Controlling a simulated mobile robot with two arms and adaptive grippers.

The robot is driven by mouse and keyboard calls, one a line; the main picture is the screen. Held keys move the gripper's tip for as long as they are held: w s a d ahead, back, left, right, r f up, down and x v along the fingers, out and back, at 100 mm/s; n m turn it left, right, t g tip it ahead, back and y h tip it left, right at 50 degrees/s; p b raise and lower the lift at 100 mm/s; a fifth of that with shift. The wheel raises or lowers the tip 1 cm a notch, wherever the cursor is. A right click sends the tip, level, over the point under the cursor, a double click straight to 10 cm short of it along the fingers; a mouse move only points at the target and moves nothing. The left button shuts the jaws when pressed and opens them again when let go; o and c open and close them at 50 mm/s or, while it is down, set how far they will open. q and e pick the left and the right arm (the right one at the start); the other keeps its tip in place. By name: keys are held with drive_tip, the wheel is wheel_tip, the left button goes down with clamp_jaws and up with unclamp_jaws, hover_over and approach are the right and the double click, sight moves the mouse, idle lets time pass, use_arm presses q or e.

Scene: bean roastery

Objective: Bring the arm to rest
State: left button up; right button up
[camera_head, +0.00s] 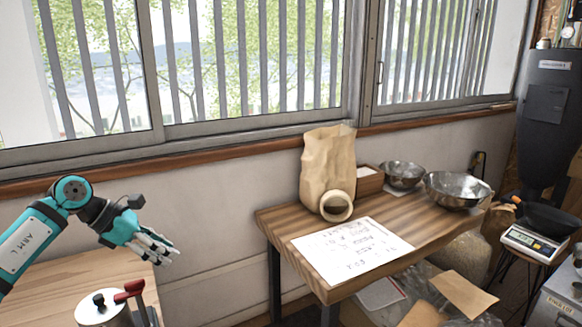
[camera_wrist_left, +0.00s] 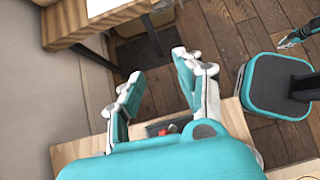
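My left arm (camera_head: 35,240), labelled "ARM L", comes in from the left in the head view. Its gripper (camera_head: 160,246) hangs above the left wooden table (camera_head: 50,287), pointing right and slightly down. In the left wrist view the two fingers of the left gripper (camera_wrist_left: 155,76) stand apart with nothing between them. What looks like my right gripper (camera_wrist_left: 290,40) shows small at the right edge of the left wrist view, too small to tell open from shut. It is not in the head view.
A metal device with a red handle (camera_head: 128,291) stands below the left gripper. The second table (camera_head: 273,222) holds a paper bag (camera_head: 327,165), a written sheet (camera_head: 350,247) and metal bowls (camera_head: 457,190). A scale (camera_head: 533,242) is at right. A gap separates the tables.

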use_arm(q)
drive_tip(key=s+d+r+n+t+h, duration=0.2)
drive_tip(key=d+n+t+h, duration=0.8)
drive_tip(key=d, duration=1)
drive_tip(key=s+a+f+n+y, duration=0.55)
drive_tip(key=f+n+y, duration=0.35)
drive_tip(key=n, duration=0.6)
drive_tip(key=s+a+f+n+y, duration=0.55)
drive_tip(key=f+n+y, duration=0.35)
drive_tip(key=n, duration=0.6)
drive_tip(key=s+f+n+g, duration=0.3)
drive_tip(key=s+f+g, duration=0.25)
drive_tip(key=s, duration=0.65)
drive_tip(key=s+f+n+g, duration=0.3)
drive_tip(key=s+f+g, duration=0.3)
drive_tip(key=s, duration=0.6)
drive_tip(key=s+d+f+x, duration=0.1)
drive_tip(key=s+x, duration=0.2)
drive_tip(key=x, duration=0.9)
drive_tip(key=s+x, duration=0.2)
drive_tip(key=x, duration=1)
drive_tip(key=s+a+f+g, duration=0.1)
drive_tip(key=s+a+f, duration=0.1)
drive_tip(key=s+f, duration=1.5)
drive_tip(key=shift+s+a+f+h, duration=0.3)
drive_tip(key=shift+s+f, duration=0.1)
drive_tip(key=shift+f, duration=0.2)
